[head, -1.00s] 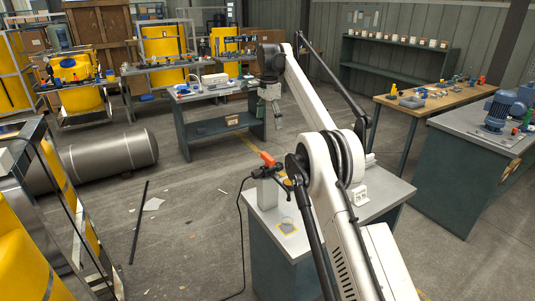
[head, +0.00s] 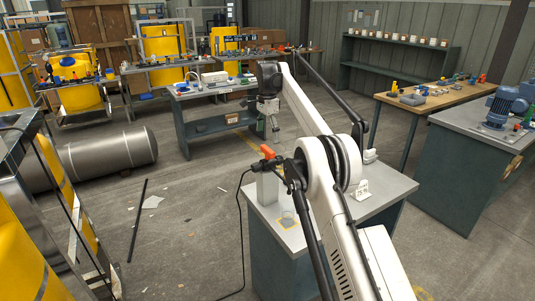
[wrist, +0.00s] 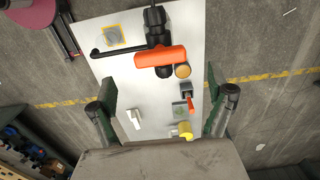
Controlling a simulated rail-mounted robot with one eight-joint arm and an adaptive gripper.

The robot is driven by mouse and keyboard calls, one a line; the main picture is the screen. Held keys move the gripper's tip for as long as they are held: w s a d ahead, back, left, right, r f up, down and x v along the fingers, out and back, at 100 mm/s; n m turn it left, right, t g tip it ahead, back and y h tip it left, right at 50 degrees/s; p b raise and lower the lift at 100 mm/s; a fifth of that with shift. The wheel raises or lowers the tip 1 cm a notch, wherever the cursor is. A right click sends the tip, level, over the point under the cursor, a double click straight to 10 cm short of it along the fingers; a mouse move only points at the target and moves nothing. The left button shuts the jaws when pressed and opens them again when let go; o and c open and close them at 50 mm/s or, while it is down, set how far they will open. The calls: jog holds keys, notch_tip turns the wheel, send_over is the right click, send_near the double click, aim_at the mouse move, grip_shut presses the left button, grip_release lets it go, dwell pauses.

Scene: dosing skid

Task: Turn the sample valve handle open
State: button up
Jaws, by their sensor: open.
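The sample valve has an orange handle (head: 271,151) on a dark body, on top of a pale block (head: 267,188) at the bench's left edge. In the wrist view the orange handle (wrist: 160,57) lies roughly crosswise, beyond the fingertips, with a black pipe (wrist: 115,49) running left from the valve. My gripper (head: 274,131) hangs in the air above the valve in the head view. In the wrist view my gripper (wrist: 160,88) has its two fingers wide apart and nothing between them touching them. The handle is apart from both fingers.
The grey bench top (head: 345,212) carries a yellow-framed square (head: 289,218) and a white tag (wrist: 133,118). A small red-levered part (wrist: 190,101) and a yellow part (wrist: 182,130) lie near the right finger. A black cable (head: 240,215) hangs at the bench's left.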

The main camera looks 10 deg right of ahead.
aim_at(267, 148)
jog(key=shift+f, duration=3.45)
jog(key=shift+c, duration=0.4)
jog(key=c, duration=1.1)
